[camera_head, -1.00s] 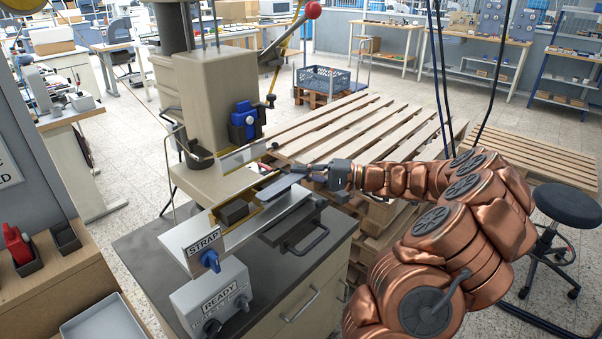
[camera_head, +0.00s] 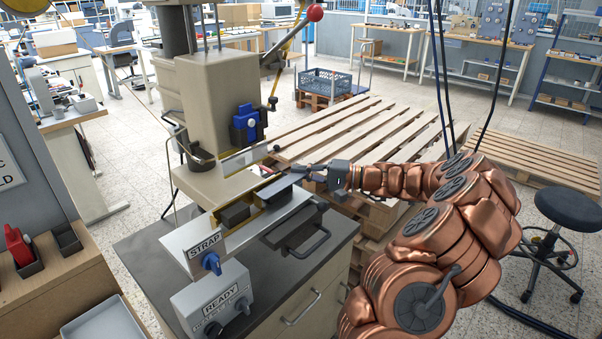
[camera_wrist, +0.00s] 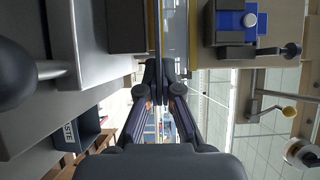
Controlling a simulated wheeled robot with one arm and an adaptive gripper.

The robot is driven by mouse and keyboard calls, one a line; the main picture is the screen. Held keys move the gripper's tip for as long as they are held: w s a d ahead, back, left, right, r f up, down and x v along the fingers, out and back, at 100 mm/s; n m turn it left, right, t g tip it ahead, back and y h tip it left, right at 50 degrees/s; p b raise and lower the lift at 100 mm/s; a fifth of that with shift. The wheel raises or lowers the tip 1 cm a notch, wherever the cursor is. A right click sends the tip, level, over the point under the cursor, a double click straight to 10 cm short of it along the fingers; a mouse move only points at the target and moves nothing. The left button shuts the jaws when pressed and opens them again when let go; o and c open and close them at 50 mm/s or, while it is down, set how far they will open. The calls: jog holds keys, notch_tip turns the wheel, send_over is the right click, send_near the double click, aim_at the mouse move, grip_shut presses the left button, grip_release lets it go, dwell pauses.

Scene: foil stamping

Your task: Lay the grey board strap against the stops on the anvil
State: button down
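My gripper (camera_head: 303,172) reaches in from the right to the far end of the press bed. Its fingers (camera_wrist: 165,72) are close together on the grey board strap (camera_head: 277,190), which sticks out ahead of them. In the wrist view the strap shows as a thin line, nearly edge-on (camera_wrist: 157,30). The anvil (camera_wrist: 177,35) lies just beside it, a grey surface with yellow edging. The strap is over or beside the anvil; I cannot tell whether it touches it. A dark block (camera_head: 235,213) sits at the near end of the bed. The stops are not clearly distinguishable.
The press column (camera_head: 222,100) with a blue clamp (camera_head: 245,122) stands behind the bed. A STRAP-labelled fixture (camera_head: 205,246) and a READY box (camera_head: 218,298) are in front. A dark handle (camera_head: 308,243) juts out on the right. A pallet stack (camera_head: 350,135) stands behind.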

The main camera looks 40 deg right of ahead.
jog(key=shift+w+d+f, duration=0.15)
jog(key=shift+w, duration=0.25)
jog(key=shift+w+d+f, duration=0.15)
jog(key=shift+w, duration=0.2)
jog(key=shift+w+d+f+b, duration=0.2)
jog(key=shift+w+f+b, duration=0.05)
jog(key=shift+w+b, duration=0.15)
dwell(0.7)
jog(key=shift+a+b, duration=0.15)
jog(key=shift+b, duration=0.5)
dwell(0.9)
dwell(0.4)
jog(key=c, duration=1.2)
grip_release()
jog(key=shift+c, duration=0.2)
jog(key=v, duration=1.2)
